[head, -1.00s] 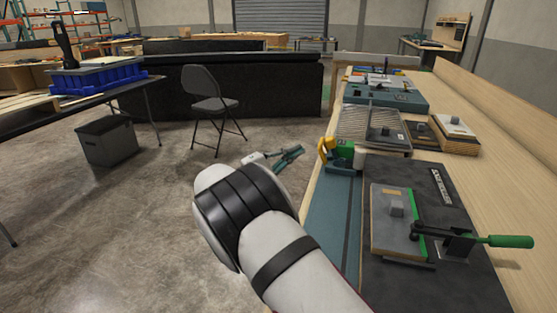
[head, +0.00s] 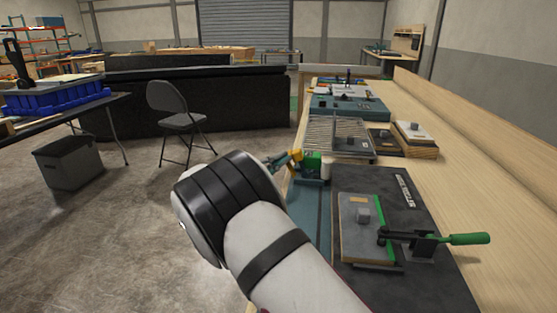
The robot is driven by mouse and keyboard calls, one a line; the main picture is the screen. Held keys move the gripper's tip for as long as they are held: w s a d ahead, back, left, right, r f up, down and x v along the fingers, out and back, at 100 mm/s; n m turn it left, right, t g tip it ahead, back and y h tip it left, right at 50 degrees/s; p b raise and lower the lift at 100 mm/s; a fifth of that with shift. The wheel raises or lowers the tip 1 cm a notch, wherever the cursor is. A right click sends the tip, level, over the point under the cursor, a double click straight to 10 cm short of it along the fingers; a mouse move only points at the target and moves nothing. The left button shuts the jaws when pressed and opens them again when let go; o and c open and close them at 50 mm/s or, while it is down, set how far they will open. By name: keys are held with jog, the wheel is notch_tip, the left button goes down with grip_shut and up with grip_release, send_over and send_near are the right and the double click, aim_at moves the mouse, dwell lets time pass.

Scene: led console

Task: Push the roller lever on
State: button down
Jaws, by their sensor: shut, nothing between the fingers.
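A small device with a green body (head: 314,162) and a yellow part (head: 297,156) on its left side stands on the teal strip at the bench's left edge; the yellow part looks like the roller lever. My gripper (head: 287,162) is shut and empty. Its tip is at the yellow part, overlapping it in the picture; I cannot tell whether they touch. My own arm hides part of the gripper and the space below it.
A black board (head: 400,282) with a green-handled toggle clamp (head: 468,239) lies right of my arm. A slatted grey tray (head: 335,139), wooden blocks (head: 416,139) and a teal console (head: 350,109) stand farther back. A folding chair (head: 181,121) stands left on open floor.

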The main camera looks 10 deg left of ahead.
aim_at(294, 152)
jog(key=shift+d+r+m+g, duration=0.25)
jog(key=shift+r+m+g, duration=0.15)
jog(key=shift+m, duration=0.1)
jog(key=d+r+m+g+y, duration=0.1)
jog(key=m, duration=0.1)
jog(key=d+r+m+g+y, duration=0.1)
jog(key=d+m+g+y, duration=0.1)
jog(key=shift+s+d+r, duration=0.1)
jog(key=shift+d+r, duration=0.2)
jog(key=shift+r, duration=0.1)
jog(key=shift+f+y, duration=0.1)
jog(key=shift+y, duration=0.2)
